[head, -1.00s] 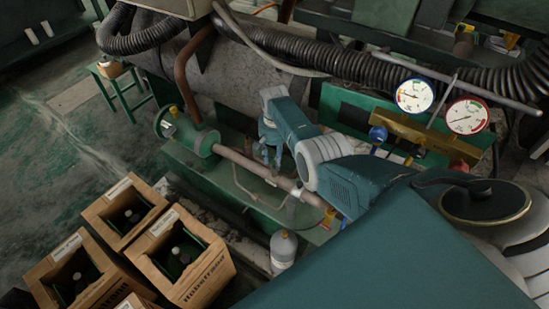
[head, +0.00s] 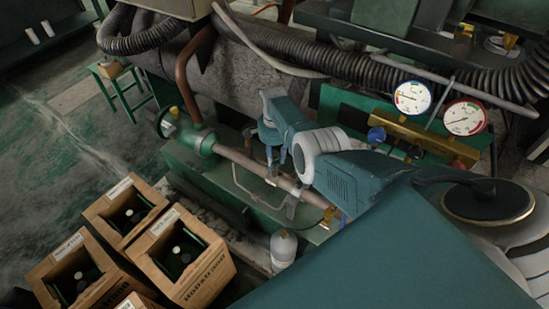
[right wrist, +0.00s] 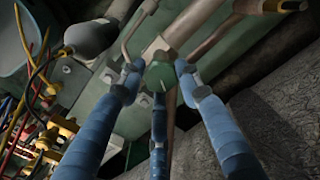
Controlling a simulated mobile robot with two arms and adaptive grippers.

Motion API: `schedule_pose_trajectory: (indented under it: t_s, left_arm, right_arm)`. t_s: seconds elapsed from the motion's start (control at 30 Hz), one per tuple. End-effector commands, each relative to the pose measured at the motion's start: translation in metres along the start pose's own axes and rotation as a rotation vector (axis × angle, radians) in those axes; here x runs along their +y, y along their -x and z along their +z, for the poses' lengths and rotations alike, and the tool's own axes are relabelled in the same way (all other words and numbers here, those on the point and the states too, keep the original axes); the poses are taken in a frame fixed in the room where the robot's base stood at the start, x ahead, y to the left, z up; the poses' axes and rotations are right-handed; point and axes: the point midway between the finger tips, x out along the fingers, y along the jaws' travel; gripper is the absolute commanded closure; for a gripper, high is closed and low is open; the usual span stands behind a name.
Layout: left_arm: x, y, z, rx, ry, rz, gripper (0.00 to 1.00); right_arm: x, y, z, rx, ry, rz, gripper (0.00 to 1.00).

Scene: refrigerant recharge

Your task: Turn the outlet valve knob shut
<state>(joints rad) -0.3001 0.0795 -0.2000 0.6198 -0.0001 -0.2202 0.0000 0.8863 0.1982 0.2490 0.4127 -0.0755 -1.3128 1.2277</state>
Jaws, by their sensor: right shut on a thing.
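The green outlet valve knob (right wrist: 160,76) sits on the pipework in the right wrist view, with a pale line marked on its top. My right gripper (right wrist: 158,78) has its blue fingers set around the knob and is shut on it. In the head view my right gripper (head: 274,152) points down over the pipe (head: 245,162), and its fingers and wrist hide the knob there. My left gripper is in neither view.
A brass manifold (head: 415,131) with a blue-rimmed gauge (head: 412,97) and a red-rimmed gauge (head: 465,117) stands to the right. A small grey cylinder (head: 284,246) stands below the pipe. Cardboard boxes (head: 203,275) holding bottles are at the lower left.

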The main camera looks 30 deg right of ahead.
Motion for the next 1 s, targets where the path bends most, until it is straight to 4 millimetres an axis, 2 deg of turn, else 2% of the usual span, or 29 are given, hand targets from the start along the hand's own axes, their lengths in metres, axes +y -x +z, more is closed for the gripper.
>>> schedule_pose_trajectory:
  t_s: [0.03, 0.7, 1.0]
  left_arm:
    - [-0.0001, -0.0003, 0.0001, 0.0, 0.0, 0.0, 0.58]
    - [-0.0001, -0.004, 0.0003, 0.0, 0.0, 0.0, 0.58]
    - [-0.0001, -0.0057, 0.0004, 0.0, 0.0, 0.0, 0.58]
  right_arm:
    - [0.0032, -0.0044, 0.0094, -0.018, -0.04, 0.011, 0.92]
    - [-0.0002, -0.0042, 0.0082, -0.014, -0.669, 0.012, 0.92]
    - [-0.0018, -0.0034, 0.0072, -0.013, -0.883, 0.011, 0.92]
